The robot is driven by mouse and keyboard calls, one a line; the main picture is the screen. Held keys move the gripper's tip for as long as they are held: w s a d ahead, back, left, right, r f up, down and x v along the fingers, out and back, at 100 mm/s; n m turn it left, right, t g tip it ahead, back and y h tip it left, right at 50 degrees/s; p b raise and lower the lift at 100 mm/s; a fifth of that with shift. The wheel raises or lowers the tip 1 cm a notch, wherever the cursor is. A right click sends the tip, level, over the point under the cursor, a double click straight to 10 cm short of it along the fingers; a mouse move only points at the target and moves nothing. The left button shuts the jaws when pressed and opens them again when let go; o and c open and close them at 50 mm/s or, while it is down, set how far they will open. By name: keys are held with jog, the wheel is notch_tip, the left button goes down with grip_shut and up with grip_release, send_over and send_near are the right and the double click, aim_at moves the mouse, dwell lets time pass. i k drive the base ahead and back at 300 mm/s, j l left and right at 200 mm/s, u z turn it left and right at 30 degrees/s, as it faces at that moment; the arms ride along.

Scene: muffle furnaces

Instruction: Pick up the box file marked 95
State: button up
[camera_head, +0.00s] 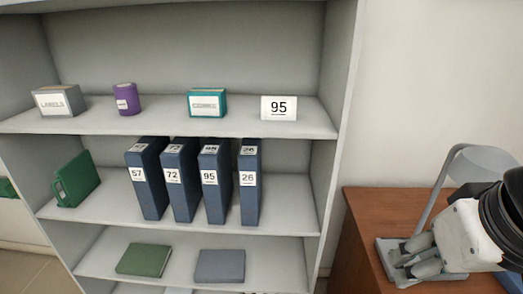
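The box file marked 95 (213,190) is blue with white labels on its spine and top. It stands upright on the middle shelf, third from the left in a row of blue box files. The file marked 72 (181,192) is to its left and the file marked 26 (250,195) to its right, with narrow gaps between. A white card marked 95 (279,108) stands on the shelf above. My gripper (396,264) is at the lower right, over the wooden desk and well away from the files. I cannot tell how far its fingers are apart.
The file marked 57 (148,190) stands left of 72, and a green binder (76,180) leans farther left. The grey shelf unit (339,110) has a side panel between the files and the wooden desk (363,215). A grey lamp (482,160) stands on the desk near my gripper.

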aim_at(215, 162)
jog(key=i+j+z, duration=0.25)
jog(key=j, duration=0.75)
jog(key=j+z, duration=0.3)
jog(key=j, duration=0.65)
